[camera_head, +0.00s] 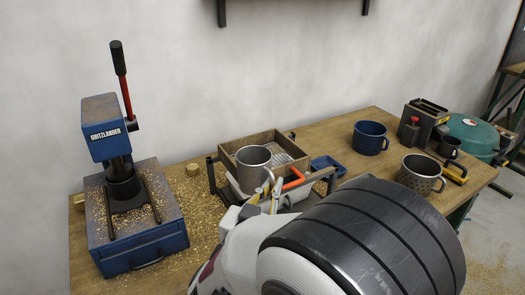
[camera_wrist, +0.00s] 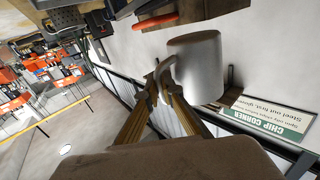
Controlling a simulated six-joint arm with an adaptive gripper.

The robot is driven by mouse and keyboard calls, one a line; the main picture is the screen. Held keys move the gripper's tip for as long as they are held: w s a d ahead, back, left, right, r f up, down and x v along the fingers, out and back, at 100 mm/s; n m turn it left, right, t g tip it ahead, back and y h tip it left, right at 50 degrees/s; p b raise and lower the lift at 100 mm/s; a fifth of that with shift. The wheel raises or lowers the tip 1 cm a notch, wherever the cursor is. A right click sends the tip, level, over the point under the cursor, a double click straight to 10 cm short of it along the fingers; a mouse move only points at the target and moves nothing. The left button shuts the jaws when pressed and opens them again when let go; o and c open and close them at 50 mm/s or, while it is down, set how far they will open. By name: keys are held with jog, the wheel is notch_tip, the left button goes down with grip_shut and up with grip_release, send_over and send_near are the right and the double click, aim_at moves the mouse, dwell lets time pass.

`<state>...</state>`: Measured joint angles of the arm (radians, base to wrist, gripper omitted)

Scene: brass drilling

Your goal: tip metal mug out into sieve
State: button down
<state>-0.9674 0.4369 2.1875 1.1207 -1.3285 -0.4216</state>
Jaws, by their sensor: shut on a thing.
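The grey metal mug (camera_head: 253,172) is held by its handle at the near left of the sieve in the head view. It looks roughly upright, with its mouth up; its contents cannot be made out. My gripper (camera_head: 268,190) is shut on the handle. The wrist view shows the mug's plain wall (camera_wrist: 198,62) and the two fingers (camera_wrist: 158,84) at its handle. The sieve (camera_head: 248,140) is a wooden frame with a mesh bottom, on a dark stand. The mug hides its near left part. I cannot tell how high the mug is above it.
A white tub (camera_head: 236,192) and an orange handle (camera_head: 294,180) are by the sieve. A blue press (camera_head: 137,215) stands left amid brass chips. A blue tray (camera_head: 327,166), a blue mug (camera_head: 370,138) and a dotted grey mug (camera_head: 421,174) stand right.

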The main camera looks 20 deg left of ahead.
jog(key=shift+w+d+f, duration=0.85)
jog(key=shift+w+d, duration=1.5)
jog(key=shift+d, duration=2.25)
jog(key=shift+w+d+f, duration=0.8)
jog(key=shift+w+d, duration=1.55)
jog(key=shift+d, duration=2.25)
jog(key=shift+w+d+f, duration=0.85)
jog(key=shift+w+d, duration=1.5)
jog(key=shift+d, duration=2.25)
jog(key=w+a+r+m+g+h, duration=0.1)
jog(key=w+a+r+m+h, duration=0.3)
jog(key=a, duration=0.3)
jog(key=s+a+r+h, duration=0.1)
jog(key=a+h, duration=0.1)
jog(key=a, duration=1)
jog(key=shift+s+r+g, duration=0.3)
jog(key=shift+r+g, duration=0.1)
jog(key=shift+a+r, duration=0.1)
